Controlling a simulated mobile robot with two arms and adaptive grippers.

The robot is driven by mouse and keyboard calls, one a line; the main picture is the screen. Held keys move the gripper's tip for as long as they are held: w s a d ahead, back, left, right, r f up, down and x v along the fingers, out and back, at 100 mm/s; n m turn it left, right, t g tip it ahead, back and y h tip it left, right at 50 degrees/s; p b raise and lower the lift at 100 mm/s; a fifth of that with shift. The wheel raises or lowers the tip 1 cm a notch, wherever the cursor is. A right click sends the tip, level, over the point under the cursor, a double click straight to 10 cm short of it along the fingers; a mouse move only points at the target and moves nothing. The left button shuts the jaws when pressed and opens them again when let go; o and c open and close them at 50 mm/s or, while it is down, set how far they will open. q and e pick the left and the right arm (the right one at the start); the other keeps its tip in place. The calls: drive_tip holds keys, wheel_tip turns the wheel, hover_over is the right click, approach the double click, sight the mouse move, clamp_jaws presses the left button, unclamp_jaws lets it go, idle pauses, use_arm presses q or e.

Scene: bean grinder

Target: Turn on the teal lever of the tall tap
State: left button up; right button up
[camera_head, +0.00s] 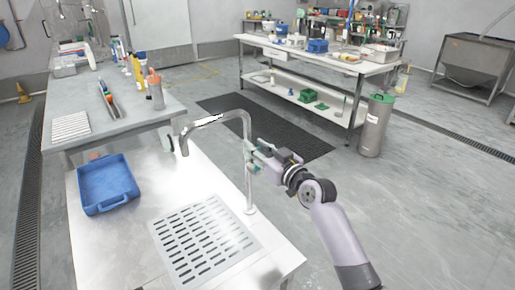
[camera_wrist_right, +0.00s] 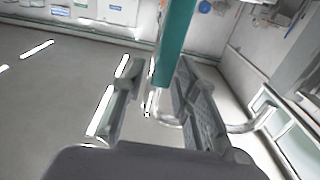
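The tall tap (camera_head: 248,180) is a shiny metal gooseneck standing at the right edge of the metal sink counter, its spout curving left and down. Its teal lever (camera_wrist_right: 175,40) comes down from the top of the right wrist view, its lower end between my fingertips. In the head view the lever is mostly hidden by the gripper. My right gripper (camera_head: 257,154) is beside the upright pipe, on its right. In the wrist view my right gripper (camera_wrist_right: 157,68) is open, with gaps showing between its fingers and the lever. My left gripper is not in view.
A blue tray (camera_head: 107,201) sits on the counter left of the slotted drain plate (camera_head: 205,243). A side table (camera_head: 70,96) with bottles stands behind at left. A long white workbench (camera_head: 320,62) and a steel bin (camera_head: 375,128) stand farther back. Floor right of the counter is clear.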

clamp_jaws()
idle(0.6)
